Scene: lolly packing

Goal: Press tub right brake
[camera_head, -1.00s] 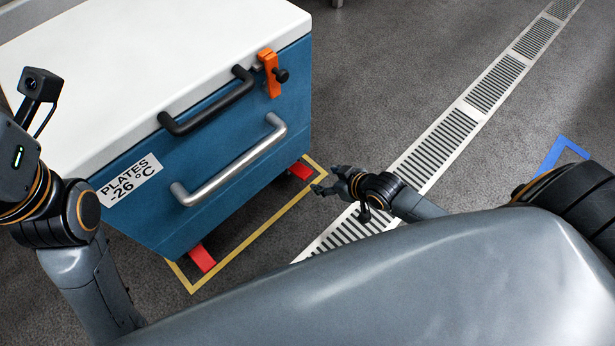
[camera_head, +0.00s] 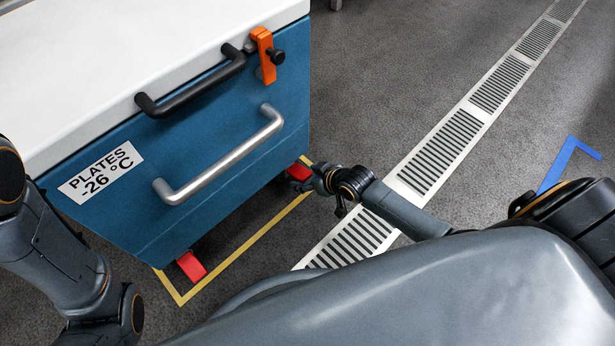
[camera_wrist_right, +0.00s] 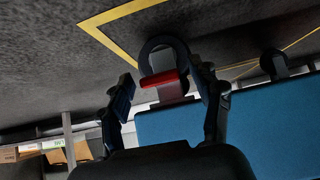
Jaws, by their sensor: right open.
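The blue tub (camera_head: 215,135) with a white lid and a "PLATES -26 °C" label stands at the left in the head view. Its right red brake pedal (camera_head: 298,170) is low at the tub's near right corner; its left red brake pedal (camera_head: 191,266) is at the near left corner. My right gripper (camera_head: 300,180) is open and right at the right pedal; contact cannot be told. In the right wrist view the red pedal (camera_wrist_right: 164,77) lies ahead between the two open fingers (camera_wrist_right: 165,98), in front of a dark caster wheel (camera_wrist_right: 163,48). My left gripper is out of view.
A silver bar handle (camera_head: 220,160), a black handle (camera_head: 190,90) and an orange latch (camera_head: 264,55) stick out from the tub. Yellow floor tape (camera_head: 245,246) outlines its place. A metal floor drain (camera_head: 440,150) runs along clear floor at the right, with blue tape (camera_head: 560,165) beyond.

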